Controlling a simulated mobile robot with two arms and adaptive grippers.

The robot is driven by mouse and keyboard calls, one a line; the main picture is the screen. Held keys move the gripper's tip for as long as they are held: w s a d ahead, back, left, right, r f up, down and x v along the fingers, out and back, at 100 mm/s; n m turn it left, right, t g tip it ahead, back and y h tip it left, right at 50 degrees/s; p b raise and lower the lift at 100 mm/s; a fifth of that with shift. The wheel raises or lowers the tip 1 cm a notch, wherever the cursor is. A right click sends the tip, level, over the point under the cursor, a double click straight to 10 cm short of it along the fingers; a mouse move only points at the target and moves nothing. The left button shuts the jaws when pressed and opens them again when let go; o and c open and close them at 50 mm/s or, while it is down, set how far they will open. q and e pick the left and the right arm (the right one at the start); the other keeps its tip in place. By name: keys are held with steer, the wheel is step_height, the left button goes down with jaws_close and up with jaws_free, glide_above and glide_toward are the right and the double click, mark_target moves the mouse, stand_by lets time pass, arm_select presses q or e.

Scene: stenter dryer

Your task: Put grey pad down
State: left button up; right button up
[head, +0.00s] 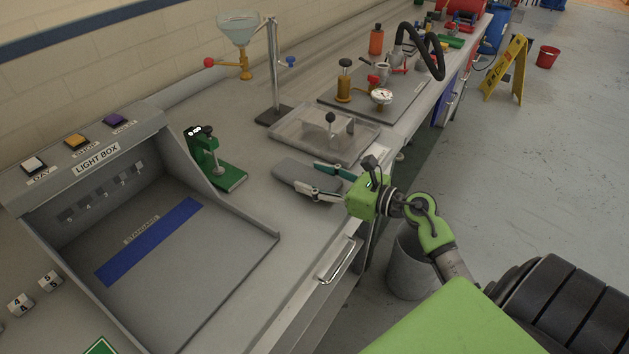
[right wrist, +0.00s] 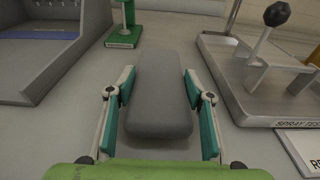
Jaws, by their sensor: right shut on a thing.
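The grey pad (head: 290,172) is a flat, rounded slab at the worktop, between the green stand and the clear tray. In the right wrist view the grey pad (right wrist: 158,92) points away from me, between the two teal-lined fingers. My right gripper (head: 309,178) is shut on the pad's near part, one finger along each side; it also shows in the right wrist view (right wrist: 159,78). The pad looks level and very low over the worktop; I cannot tell whether its underside touches. My left gripper is not in view.
The light box (head: 230,262) stands to the left, with a green stand (head: 228,178) beside it. A clear tray (head: 290,146) with a black-knobbed fixture is just behind the pad. Bare worktop (head: 290,222) lies in front, above a drawer handle (head: 337,262). A grey bin (head: 405,275) stands below.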

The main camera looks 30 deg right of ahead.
steer(key=shift+f, duration=0.55)
steer(key=o, duration=0.9)
steer(key=shift+r, duration=0.1)
